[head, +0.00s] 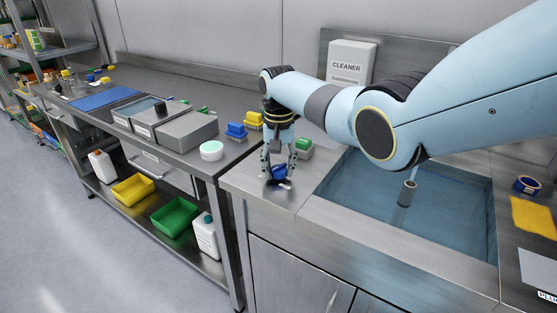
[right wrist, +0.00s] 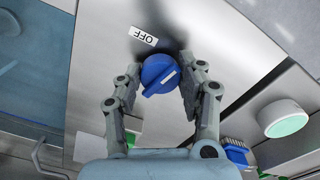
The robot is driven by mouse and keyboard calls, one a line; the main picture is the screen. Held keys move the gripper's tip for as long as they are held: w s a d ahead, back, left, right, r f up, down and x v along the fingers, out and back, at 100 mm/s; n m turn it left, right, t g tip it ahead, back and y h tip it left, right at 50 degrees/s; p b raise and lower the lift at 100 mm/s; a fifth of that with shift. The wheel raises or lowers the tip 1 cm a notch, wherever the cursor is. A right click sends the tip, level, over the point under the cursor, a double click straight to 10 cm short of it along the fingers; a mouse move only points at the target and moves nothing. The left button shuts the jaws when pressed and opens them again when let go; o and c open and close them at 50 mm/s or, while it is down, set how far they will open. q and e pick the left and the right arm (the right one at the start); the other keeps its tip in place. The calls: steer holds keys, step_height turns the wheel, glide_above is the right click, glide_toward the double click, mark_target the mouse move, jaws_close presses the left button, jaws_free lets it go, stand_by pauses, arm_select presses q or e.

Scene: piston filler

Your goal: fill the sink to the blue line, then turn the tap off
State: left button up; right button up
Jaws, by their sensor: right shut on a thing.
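My right gripper (head: 278,173) is shut on the blue tap knob (right wrist: 158,74) on the steel counter left of the sink. The knob also shows between the fingers in the head view (head: 280,172). Its white mark points away from the OFF label (right wrist: 143,36). The sink (head: 380,228) holds bluish water, and a thin pale stream (head: 413,172) falls into it. A grey cylinder (head: 407,194) stands in the water. A short blue line (head: 442,178) shows on the far wall. My arm hides the spout. My left gripper is out of view.
A cleaner box (head: 350,61) is behind the sink. A green-topped block (head: 304,146) sits close behind my right gripper. Blue tape (head: 526,185) and a yellow cloth (head: 534,216) lie right of the sink. A white round tub (head: 212,151) stands on the left bench.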

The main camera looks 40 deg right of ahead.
mark_target(280, 169)
steer(key=n+p, duration=0.1)
steer(key=n, duration=0.4)
steer(key=shift+d+r+n+p, duration=0.1)
steer(key=shift+n+p, duration=0.2)
steer(key=shift+p, duration=0.1)
steer(key=n, duration=0.6)
steer(key=shift+w+d+p, duration=0.1)
steer(key=shift+p, duration=0.25)
steer(key=o, duration=1.1)
steer(key=shift+o, duration=0.2)
step_height(280, 169, up, 12)
